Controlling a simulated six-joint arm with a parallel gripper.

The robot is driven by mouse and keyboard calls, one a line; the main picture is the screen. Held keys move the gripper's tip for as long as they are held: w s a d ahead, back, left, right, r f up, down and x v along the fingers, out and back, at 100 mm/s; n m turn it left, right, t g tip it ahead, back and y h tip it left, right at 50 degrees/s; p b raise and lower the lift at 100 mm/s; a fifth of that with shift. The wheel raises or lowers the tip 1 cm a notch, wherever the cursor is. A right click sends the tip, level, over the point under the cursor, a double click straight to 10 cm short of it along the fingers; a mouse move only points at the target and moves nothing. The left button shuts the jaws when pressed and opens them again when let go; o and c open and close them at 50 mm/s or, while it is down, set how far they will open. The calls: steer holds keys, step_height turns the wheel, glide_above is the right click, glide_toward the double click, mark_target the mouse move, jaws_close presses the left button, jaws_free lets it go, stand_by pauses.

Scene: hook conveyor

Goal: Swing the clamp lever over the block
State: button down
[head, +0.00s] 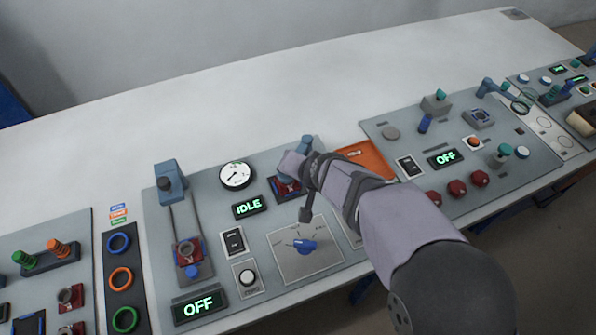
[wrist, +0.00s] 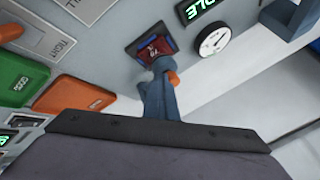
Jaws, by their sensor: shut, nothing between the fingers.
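The red block (head: 286,188) sits in a dark blue-edged holder on the middle panel. It also shows in the wrist view (wrist: 155,47). The blue clamp lever (wrist: 159,98) with an orange tip (wrist: 171,77) stands beside the block. Its upper end reaches the block's edge in the picture; whether it lies over the block is unclear. In the head view a blue part of the clamp (head: 305,144) shows behind my gripper (head: 290,164). My gripper is shut and empty, close to the clamp. Its fingertips are largely hidden, and contact with the lever cannot be told.
A round gauge (head: 236,175) and an IDLE display (head: 247,207) stand left of the block. An orange tray (head: 372,160) lies to the right, partly behind my arm. A blue selector knob (head: 304,246) is nearer.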

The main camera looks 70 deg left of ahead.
steer(key=shift+s+b, duration=0.15)
steer(key=shift+b, duration=0.25)
steer(key=d+f+b+v, duration=0.1)
steer(key=b+v, duration=0.3)
steer(key=v, duration=0.8)
steer(key=shift+w+d+f+b, duration=0.3)
steer(key=shift+d+b, duration=0.1)
steer(key=shift+d, duration=0.25)
